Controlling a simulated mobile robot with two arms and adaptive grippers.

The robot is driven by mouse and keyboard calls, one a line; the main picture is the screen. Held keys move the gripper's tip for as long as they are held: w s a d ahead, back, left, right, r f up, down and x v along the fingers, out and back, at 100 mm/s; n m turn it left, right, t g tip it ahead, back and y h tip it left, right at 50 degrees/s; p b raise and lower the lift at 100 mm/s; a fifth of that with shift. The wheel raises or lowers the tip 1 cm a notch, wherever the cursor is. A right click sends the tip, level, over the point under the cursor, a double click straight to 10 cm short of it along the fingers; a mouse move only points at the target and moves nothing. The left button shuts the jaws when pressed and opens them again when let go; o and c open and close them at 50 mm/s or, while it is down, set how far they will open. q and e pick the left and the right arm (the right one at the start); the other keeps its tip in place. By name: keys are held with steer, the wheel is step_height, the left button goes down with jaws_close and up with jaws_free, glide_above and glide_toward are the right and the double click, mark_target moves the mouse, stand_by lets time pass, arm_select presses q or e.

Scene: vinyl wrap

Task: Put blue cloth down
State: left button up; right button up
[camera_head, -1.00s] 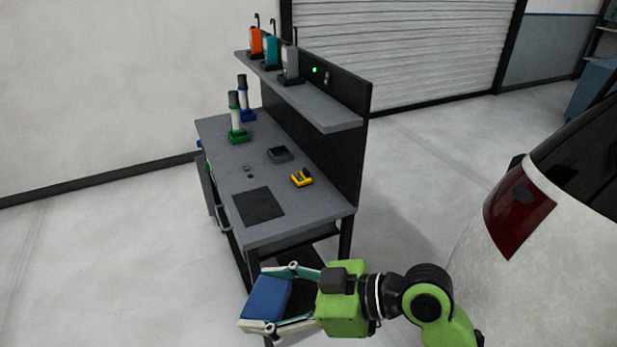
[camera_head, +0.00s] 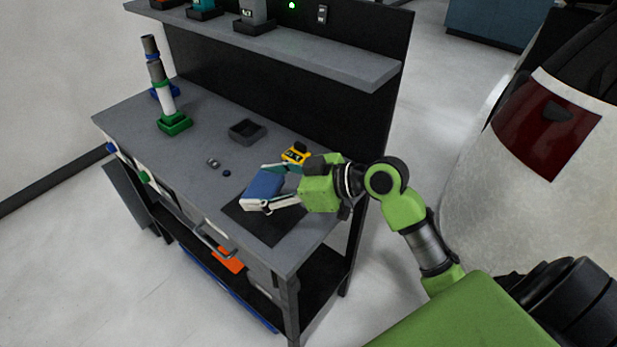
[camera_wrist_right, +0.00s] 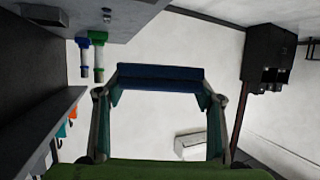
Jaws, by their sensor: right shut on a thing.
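The blue cloth (camera_head: 263,186) is a folded block held between the fingers of my right gripper (camera_head: 270,189). My right gripper is shut on it, over the dark square mat (camera_head: 268,228) on the workbench's front right part. I cannot tell whether the cloth touches the mat. In the right wrist view the cloth (camera_wrist_right: 160,76) spans between the two fingertips. My left gripper is not in view.
A shelf (camera_head: 300,55) overhangs the back. A white car (camera_head: 500,190) is at right.

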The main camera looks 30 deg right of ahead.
steer(key=w+d+f+m+t+h+b, duration=0.1)
steer(key=w+d+f+m+h+b, duration=0.1)
steer(key=w+d, duration=0.6)
steer(key=w+d+f+m+t+h+b, duration=0.1)
steer(key=w+d+m+t+h+b, duration=0.2)
steer(key=d, duration=0.8)
steer(key=shift+n+g+y, duration=0.5)
steer(key=shift+g, duration=0.3)
steer(key=f, duration=0.2)
steer(key=w+f, duration=0.1)
steer(key=f, duration=0.2)
steer(key=shift+w+d+f+p, duration=0.15)
steer(key=shift+d+f+p, duration=0.05)
steer(key=shift+p, duration=0.15)
step_height(320, 180, down, 5)
steer(key=shift+r, duration=0.2)
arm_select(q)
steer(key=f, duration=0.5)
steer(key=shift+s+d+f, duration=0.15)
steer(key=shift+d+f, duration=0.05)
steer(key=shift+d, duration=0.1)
arm_select(e)
steer(key=shift+f, duration=0.2)
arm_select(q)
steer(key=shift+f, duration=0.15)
arm_select(e)
steer(key=o, duration=1)
